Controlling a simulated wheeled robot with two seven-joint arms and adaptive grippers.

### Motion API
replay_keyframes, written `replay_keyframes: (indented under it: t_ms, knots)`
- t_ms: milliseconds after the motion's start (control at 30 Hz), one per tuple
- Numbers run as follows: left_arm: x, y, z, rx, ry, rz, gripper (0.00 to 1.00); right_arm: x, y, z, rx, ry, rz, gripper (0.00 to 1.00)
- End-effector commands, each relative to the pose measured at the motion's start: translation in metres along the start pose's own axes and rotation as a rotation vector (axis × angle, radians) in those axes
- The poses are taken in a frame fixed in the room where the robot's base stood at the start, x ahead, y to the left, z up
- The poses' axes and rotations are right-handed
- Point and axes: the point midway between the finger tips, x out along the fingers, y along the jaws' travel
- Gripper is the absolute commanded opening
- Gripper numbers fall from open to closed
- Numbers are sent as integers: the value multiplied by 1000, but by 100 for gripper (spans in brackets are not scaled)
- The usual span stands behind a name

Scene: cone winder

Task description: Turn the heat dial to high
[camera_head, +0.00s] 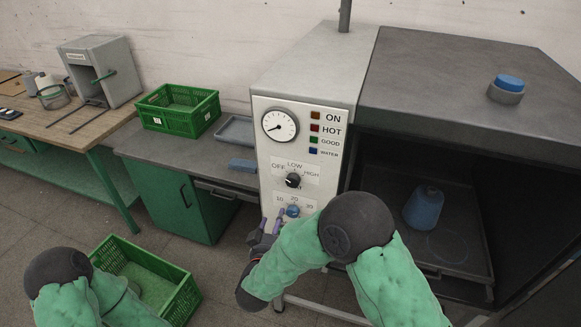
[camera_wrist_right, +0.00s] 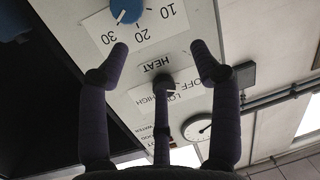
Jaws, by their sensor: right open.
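The heat dial (camera_head: 293,180) is a small dark knob on the light control panel, under the labels OFF, LOW and HIGH. Its pale mark seems to lie on the OFF side, but it is too small to be sure. My right gripper (camera_head: 268,228) is open and empty, below and left of the dial at the panel's lower front. In the right wrist view, upside down, the open gripper (camera_wrist_right: 161,48) has its fingers on either side of the dial (camera_wrist_right: 168,84), which a middle finger partly covers; I cannot tell whether they touch. My left gripper is out of view.
A blue dial (camera_head: 293,211) marked 10, 20, 30 sits just under the heat dial. The gauge (camera_head: 280,125) and four indicator squares are above. A blue cone (camera_head: 424,208) stands inside the open oven (camera_head: 450,65). A green crate (camera_head: 178,109) is on the counter left.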

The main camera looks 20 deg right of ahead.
Motion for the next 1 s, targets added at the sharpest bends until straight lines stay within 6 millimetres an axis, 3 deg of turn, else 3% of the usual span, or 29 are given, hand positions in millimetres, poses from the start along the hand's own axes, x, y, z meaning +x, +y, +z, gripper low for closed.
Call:
replay_keyframes:
  t_ms: [33, 100, 200, 367, 800, 1000]
  knots:
    - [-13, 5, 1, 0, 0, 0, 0, -11, 6, -32, -3, 44, 42, 64]
    - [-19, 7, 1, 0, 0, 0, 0, -21, 15, -55, -13, 85, 99, 64]
    - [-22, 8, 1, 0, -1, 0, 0, -31, 22, -72, -22, 116, 150, 64]
    - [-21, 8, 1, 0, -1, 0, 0, -27, 27, -77, -24, 126, 175, 64]
    - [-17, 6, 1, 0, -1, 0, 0, 44, 39, -84, -24, 124, 174, 64]
    - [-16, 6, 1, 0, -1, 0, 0, 65, 42, -88, -24, 125, 172, 64]
